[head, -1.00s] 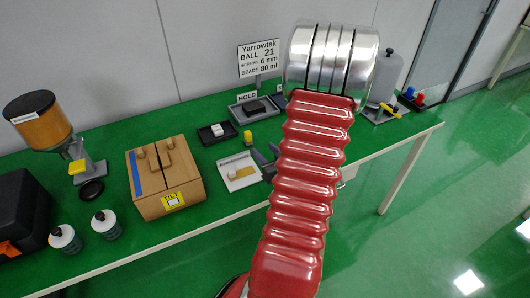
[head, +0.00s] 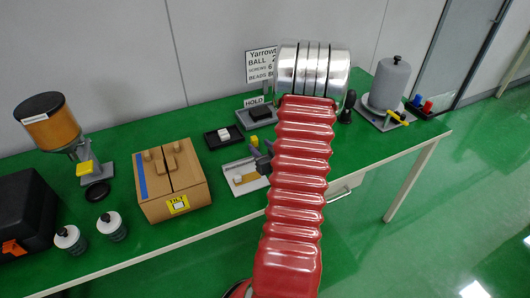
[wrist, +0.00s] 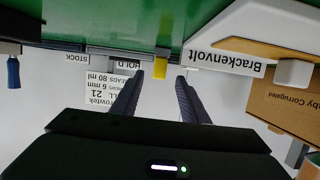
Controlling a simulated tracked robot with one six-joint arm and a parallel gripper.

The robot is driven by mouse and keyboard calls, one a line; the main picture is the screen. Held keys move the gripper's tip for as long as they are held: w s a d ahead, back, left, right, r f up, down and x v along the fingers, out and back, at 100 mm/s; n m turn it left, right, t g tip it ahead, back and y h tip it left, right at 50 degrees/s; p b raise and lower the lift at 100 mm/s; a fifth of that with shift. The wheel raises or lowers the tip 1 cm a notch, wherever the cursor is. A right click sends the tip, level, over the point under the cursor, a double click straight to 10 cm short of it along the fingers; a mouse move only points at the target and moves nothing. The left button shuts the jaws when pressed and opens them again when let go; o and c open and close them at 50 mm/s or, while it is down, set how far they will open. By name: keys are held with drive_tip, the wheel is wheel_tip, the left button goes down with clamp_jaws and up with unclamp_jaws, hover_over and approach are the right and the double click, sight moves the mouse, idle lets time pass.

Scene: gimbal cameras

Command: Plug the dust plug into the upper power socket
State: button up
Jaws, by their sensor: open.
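My gripper (head: 257,157) is partly hidden behind my red arm in the head view. In the wrist view its two dark fingers (wrist: 155,82) are apart, with nothing held between them. A small yellow piece (head: 254,141) stands on the green table just beyond the fingers; it also shows past the fingertips in the wrist view (wrist: 160,68). A white unit (head: 232,168) with a tan part lies just left of the fingers; the wrist view shows its "Brackenvolt" label (wrist: 224,62). I cannot clearly identify the dust plug or the upper power socket.
A cardboard box (head: 168,180) stands left of the white unit. A black tray (head: 222,137) with white pieces and a grey HOLD stand (head: 253,116) are behind. A grey canister (head: 389,82) stands at the right. Two bottles (head: 112,226) are at the front left.

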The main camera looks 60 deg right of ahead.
sight(255, 142)
drive_tip(key=shift+x, duration=2.45)
clamp_jaws()
